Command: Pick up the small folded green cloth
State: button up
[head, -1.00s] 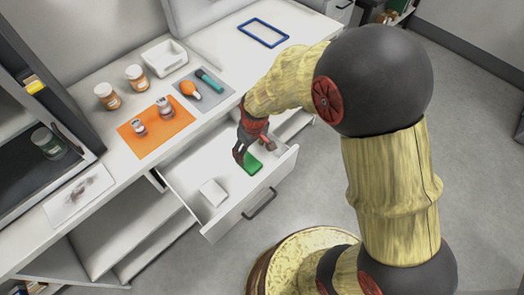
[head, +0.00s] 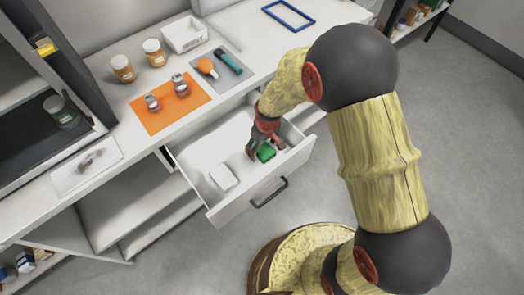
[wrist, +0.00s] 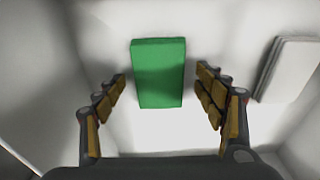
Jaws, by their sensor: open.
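The small folded green cloth (head: 265,153) lies in the open white drawer (head: 205,212), towards its right end in the head view. In the wrist view the green cloth (wrist: 158,72) is a flat rectangle a little left of centre on the white drawer floor. My gripper (head: 260,150) is inside the drawer, right at the cloth in the head view. In the wrist view my gripper (wrist: 163,82) is open, with one finger on each side of the cloth and a gap on both sides. Its fingertips reach level with the cloth. Nothing is held.
A folded white cloth-like item (head: 223,177) lies in the drawer, also at right in the wrist view (wrist: 288,69). The drawer walls surround my gripper. On the counter above are an orange mat (head: 150,127) with two small jars, a grey mat (head: 236,86) and a white tray (head: 185,47).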

aim_at(262, 148)
jog(key=shift+r, duration=0.1)
jog(key=c, duration=1)
jog(key=shift+r, duration=0.1)
notch_tip(262, 148, up, 10)
jog(key=p, duration=0.4)
jog(key=o, duration=0.4)
jog(key=c, duration=0.5)
